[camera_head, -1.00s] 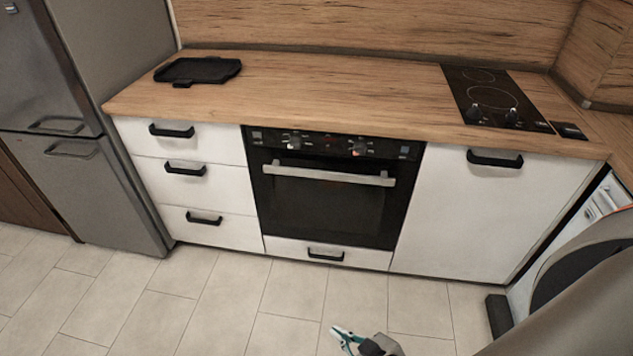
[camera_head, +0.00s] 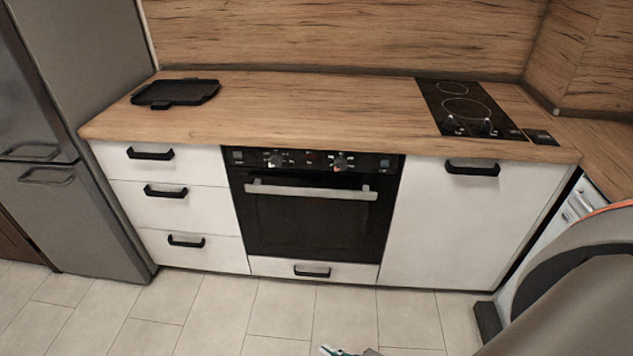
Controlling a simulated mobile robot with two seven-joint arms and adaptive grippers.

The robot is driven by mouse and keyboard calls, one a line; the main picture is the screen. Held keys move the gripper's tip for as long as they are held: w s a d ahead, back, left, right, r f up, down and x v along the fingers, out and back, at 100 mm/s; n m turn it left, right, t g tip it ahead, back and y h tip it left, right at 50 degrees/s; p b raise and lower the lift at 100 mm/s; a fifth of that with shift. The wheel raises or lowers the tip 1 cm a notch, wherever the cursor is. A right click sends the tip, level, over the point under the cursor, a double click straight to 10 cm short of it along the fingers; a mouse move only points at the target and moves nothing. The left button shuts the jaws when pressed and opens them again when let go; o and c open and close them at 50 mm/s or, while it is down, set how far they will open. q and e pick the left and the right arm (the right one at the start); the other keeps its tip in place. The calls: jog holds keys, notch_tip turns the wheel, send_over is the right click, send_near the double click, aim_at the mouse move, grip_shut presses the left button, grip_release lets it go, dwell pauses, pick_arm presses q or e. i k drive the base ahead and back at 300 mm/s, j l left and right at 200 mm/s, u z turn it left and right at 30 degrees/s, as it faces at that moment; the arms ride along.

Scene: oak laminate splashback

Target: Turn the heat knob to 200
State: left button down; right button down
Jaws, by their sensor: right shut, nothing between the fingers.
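The black built-in oven (camera_head: 310,222) stands in the middle of the white cabinets with its door closed. Its control panel has a left knob (camera_head: 275,160) and a right knob (camera_head: 341,163), with a small display between them. The markings are too small to read, so I cannot tell which is the heat knob or its setting. My right gripper (camera_head: 335,351) shows only as a sliver at the bottom edge, shut and empty, low in front of the oven and apart from it. My left gripper is out of view.
A black cooktop (camera_head: 462,92) with two knobs lies on the right of the wooden counter (camera_head: 320,105). A black tray (camera_head: 176,92) lies on the left. A grey fridge (camera_head: 80,110) stands at left. The tiled floor (camera_head: 210,305) before the oven looks clear.

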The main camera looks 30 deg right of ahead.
aim_at(340, 164)
jog(key=l+z, duration=0.1)
jog(key=z, duration=1.35)
